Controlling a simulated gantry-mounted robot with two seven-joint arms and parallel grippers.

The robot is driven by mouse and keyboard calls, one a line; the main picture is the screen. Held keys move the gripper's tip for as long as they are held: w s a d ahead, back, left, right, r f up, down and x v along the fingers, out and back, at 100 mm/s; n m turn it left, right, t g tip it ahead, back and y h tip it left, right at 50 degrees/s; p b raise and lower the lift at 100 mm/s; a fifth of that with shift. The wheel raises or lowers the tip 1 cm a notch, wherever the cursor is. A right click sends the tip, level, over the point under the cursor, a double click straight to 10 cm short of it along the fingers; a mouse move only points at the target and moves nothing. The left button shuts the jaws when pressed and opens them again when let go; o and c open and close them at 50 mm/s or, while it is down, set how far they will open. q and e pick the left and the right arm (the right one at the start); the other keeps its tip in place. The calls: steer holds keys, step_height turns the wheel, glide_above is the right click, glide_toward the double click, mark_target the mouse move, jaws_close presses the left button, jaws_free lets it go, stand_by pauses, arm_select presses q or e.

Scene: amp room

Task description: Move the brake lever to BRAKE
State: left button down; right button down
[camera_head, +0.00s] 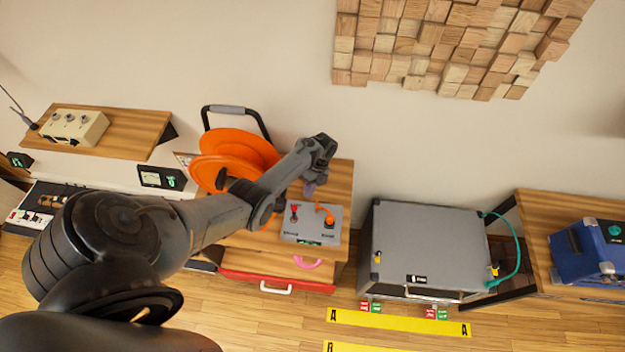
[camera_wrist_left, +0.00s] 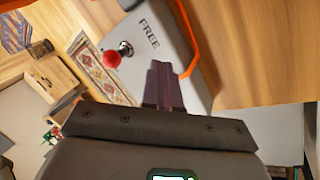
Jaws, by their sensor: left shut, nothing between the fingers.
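A grey control box (camera_head: 312,237) sits on the wooden bench top in the head view. A short lever with a red ball knob (camera_head: 294,207) stands at its left, and an orange handle (camera_head: 326,213) at its right. In the left wrist view, the red knob (camera_wrist_left: 112,59) is left of the fingers, near the word FREE on the grey box (camera_wrist_left: 176,25). The word BRAKE is not readable. My left gripper (camera_head: 309,188) is shut and empty, just behind the box in the head view. Its dark fingers (camera_wrist_left: 163,85) appear over the box, apart from the knob.
An orange cable reel (camera_head: 232,152) with a black frame stands behind my left arm. A large grey case (camera_head: 425,240) is right of the bench. A red drawer with a white handle (camera_head: 276,290) is below the box. A blue unit (camera_head: 585,250) is far right.

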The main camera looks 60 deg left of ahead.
mark_target(294, 212)
arm_select(q)
steer(key=s+p, duration=0.1)
steer(key=s+d+p, duration=0.1)
steer(key=s, duration=0.1)
steer(key=shift+p, duration=0.3)
steer(key=shift+s+d+p, duration=0.1)
steer(key=shift+s+p, duration=0.25)
steer(key=shift+s, duration=0.2)
steer(key=shift+w, duration=0.15)
